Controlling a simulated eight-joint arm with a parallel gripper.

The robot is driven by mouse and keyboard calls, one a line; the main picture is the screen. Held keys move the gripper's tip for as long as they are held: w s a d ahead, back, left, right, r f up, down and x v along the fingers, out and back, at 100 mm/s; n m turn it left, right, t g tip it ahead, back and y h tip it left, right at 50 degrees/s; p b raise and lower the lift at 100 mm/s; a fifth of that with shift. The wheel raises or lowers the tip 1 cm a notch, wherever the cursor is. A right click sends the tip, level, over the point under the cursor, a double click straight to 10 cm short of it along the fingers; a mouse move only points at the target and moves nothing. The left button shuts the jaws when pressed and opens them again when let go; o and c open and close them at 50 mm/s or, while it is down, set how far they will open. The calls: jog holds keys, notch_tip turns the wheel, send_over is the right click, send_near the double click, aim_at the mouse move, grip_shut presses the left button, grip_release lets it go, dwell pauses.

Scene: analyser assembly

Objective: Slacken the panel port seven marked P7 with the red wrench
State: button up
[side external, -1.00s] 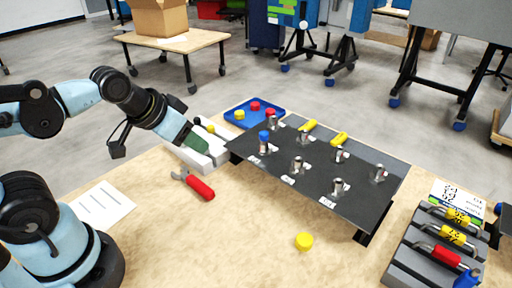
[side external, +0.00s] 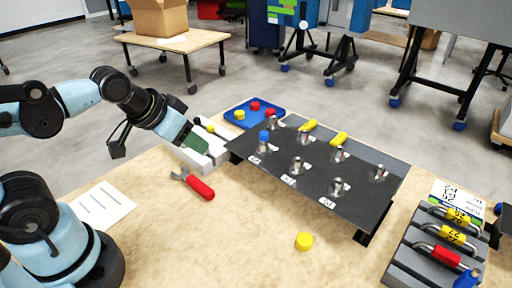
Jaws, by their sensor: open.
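The red wrench (side external: 199,187) lies on the wooden table, its grey jaw end pointing to the upper left and its red handle to the lower right. The dark panel (side external: 330,205) stands to its right and carries several metal ports with small white labels. The labels are too small to read, so I cannot tell which port is P7. My gripper (side external: 188,143) is open, above and a little left of the wrench, near the pale block, and touches no wrench. Its fingertips are small and partly hard to make out.
A blue tray (side external: 262,104) with red and yellow caps sits behind the panel. A yellow cap (side external: 303,241) lies on the table in front. A rack of coloured-handled tools (side external: 420,262) stands at the right. A paper sheet (side external: 100,207) lies at the left.

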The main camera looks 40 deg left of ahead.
jog(key=shift+o, duration=0.7)
jog(key=m, duration=0.1)
jog(key=m+g, duration=0.1)
jog(key=shift+w+a+f+m, duration=0.2)
jog(key=shift+f+m, duration=0.1)
jog(key=shift+f, duration=0.1)
jog(key=m+g, duration=0.5)
jog(key=m, duration=0.7)
send_over(196, 181)
notch_tip(196, 181, down, 5)
jog(key=shift+w+d+r, duration=0.1)
jog(key=shift+d, duration=0.05)
jog(key=m, duration=0.1)
jog(key=f+m+g, duration=0.1)
jog(key=m, duration=0.1)
jog(key=shift+a+f, duration=0.2)
jog(key=shift+f, duration=3.35)
jog(key=shift+c, duration=0.2)
